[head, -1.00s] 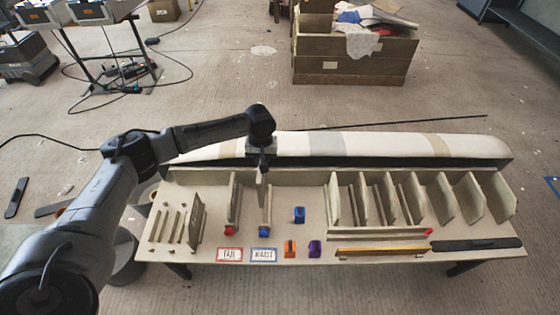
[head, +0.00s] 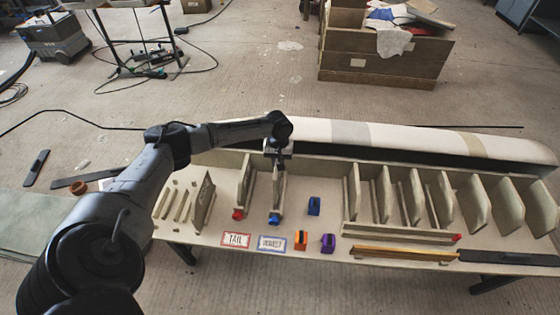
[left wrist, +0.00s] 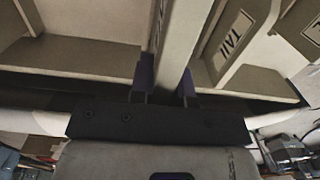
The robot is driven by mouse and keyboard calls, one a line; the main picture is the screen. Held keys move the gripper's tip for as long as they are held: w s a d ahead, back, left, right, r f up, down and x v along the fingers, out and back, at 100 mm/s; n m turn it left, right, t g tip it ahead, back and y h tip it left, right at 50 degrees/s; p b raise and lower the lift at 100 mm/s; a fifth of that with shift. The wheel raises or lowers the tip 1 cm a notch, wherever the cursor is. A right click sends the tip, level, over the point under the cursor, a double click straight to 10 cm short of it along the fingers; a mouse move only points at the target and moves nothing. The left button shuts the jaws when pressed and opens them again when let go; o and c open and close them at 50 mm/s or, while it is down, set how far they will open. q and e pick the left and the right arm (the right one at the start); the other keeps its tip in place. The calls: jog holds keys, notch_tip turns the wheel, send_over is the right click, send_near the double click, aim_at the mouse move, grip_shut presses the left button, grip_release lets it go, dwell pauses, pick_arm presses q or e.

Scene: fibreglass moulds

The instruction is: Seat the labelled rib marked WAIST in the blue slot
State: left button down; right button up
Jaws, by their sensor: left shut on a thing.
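My left gripper (head: 279,160) is shut on the upper edge of a pale upright rib (head: 279,185). The left wrist view shows the rib (left wrist: 172,50) between the two dark fingers (left wrist: 166,90). In the head view the rib stands upright behind a blue block (head: 274,219), at the blue slot. I cannot tell whether its foot is fully down. Its label is not readable. A blue-bordered WAIST card (head: 272,244) lies in front. The rib marked TAIL (left wrist: 232,38) stands beside it, behind a red block (head: 238,214). My right gripper is not in view.
A red-bordered TAIL card (head: 236,240), orange block (head: 300,240), purple block (head: 328,243) and another blue block (head: 314,206) sit on the table. Several ribs (head: 475,203) stand at right. The long pale mould (head: 400,138) runs along the back.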

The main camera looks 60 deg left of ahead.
pick_arm(q)
jog(key=shift+f, duration=2.85)
jog(key=shift+p, duration=1.45)
dwell(0.4)
jog(key=shift+f+b, duration=1.45)
jog(key=shift+f, duration=1.2)
jog(key=c, duration=1)
grip_release()
jog(key=shift+r, duration=0.1)
